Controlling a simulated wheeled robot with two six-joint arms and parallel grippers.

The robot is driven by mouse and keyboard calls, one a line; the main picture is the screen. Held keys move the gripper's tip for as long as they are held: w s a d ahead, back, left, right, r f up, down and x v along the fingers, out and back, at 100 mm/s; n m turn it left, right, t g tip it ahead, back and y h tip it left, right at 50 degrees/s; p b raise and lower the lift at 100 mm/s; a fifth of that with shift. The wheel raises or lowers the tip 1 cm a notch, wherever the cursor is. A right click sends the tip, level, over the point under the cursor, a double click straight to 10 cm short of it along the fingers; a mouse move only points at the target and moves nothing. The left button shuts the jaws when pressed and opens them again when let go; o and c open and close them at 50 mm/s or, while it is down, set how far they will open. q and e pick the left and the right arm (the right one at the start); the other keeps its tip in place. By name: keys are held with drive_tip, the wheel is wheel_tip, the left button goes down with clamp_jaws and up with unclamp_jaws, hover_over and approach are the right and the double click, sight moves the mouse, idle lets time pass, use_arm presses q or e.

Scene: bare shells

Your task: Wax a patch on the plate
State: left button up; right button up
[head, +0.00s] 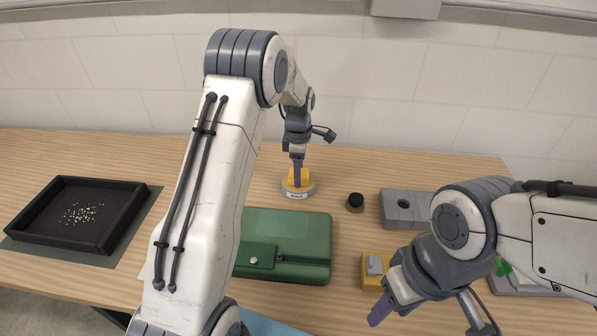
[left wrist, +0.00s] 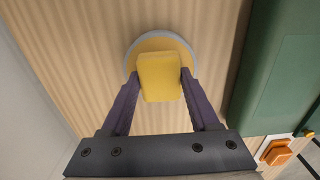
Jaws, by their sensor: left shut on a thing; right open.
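A round grey-rimmed piece with a yellow block handle (head: 298,188) stands on the wooden table near the back, a small unreadable label on its side. My left gripper (head: 297,172) reaches down onto it. In the left wrist view its purple fingers (left wrist: 160,90) are shut on the sides of the yellow handle (left wrist: 160,78), with the round disc (left wrist: 160,42) below, seemingly on the table. My right gripper (head: 390,312) is open and empty at the front right, beside a yellow-and-grey block (head: 375,265). I cannot tell which thing is the plate; a blue sheet (head: 270,326) is mostly hidden at the front.
A green case (head: 300,232) lies mid-table, partly behind my left arm. A black round cap (head: 355,201) and a grey block with a hole (head: 402,208) stand right of the held piece. A black tray (head: 75,214) with pale bits is at left. The wall is behind.

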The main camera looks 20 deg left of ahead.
use_arm(q)
wheel_tip(320, 180, up, 7)
drive_tip(key=p, duration=0.6)
idle(0.4)
idle(0.6)
